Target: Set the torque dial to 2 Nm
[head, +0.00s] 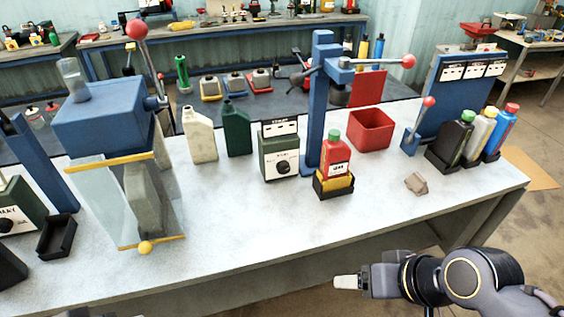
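A dark green box with a black round dial (283,168) on a white face stands mid-table, just left of the blue lever press (322,110). A white sign sits on top of it; its lettering and the dial's setting are too small to read. A second green box with a black dial (4,224) is cut off at the left edge. I cannot tell from lettering which is the torque dial. My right gripper (338,282) is in front of the table's near edge, pointing left, well apart from both dials. Its finger opening is not clear. My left gripper is not seen.
A red bottle (336,158) stands in a holder by the press. A red bin (371,130), a cream jug (199,136) and a green jug (236,129) stand behind. A blue machine with a clear guard (122,205) fills the left. The front middle tabletop is clear.

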